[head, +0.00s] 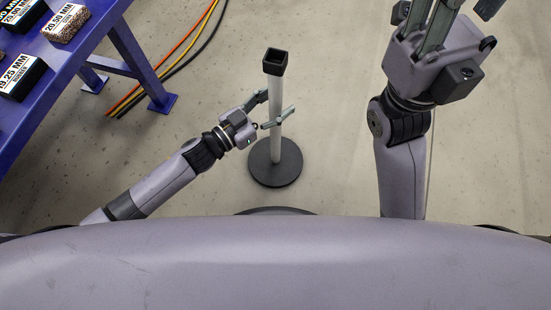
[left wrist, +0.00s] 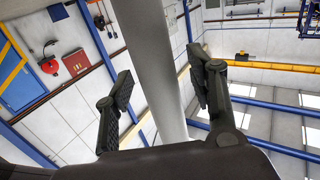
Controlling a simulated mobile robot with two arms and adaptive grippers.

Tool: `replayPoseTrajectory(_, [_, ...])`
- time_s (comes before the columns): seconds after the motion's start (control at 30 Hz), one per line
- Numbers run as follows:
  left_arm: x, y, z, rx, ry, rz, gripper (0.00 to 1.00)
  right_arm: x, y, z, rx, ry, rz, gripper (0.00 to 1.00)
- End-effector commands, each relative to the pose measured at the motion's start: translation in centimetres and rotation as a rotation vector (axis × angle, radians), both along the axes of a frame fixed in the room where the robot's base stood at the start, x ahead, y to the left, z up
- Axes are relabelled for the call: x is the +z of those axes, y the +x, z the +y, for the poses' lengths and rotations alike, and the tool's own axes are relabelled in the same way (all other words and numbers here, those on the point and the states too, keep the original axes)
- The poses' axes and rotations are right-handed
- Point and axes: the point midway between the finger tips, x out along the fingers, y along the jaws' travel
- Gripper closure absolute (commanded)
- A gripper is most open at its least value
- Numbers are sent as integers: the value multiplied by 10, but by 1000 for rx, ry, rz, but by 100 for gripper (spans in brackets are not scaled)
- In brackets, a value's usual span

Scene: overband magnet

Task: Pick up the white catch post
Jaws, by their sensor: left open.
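The white catch post (head: 275,103) stands upright on a round black base (head: 275,162), with a black square cap (head: 275,61) on top. My left gripper (head: 279,101) is open partway up the post, one finger crossing in front of it in the head view. In the left wrist view the white post (left wrist: 150,60) runs between the two open fingers (left wrist: 161,88), with gaps visible on both sides. My right gripper (head: 425,22) is raised at the upper right, away from the post; its fingertips are partly cut off, so its opening is unclear.
The floor around the post base is clear.

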Motion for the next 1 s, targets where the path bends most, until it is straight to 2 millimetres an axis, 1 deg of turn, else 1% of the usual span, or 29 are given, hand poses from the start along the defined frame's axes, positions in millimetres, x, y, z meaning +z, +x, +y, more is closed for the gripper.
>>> replayPoseTrajectory(0.17, [0,0,0,0,1,1,50,1,0,0,0,0,0,60])
replayPoseTrajectory(0.9, [0,0,1,0,1,1,99,0,0,0,1,0,1,60])
replayPoseTrajectory(1.0, [0,0,1,0,1,1,100,0,0,0,1,0,1,60])
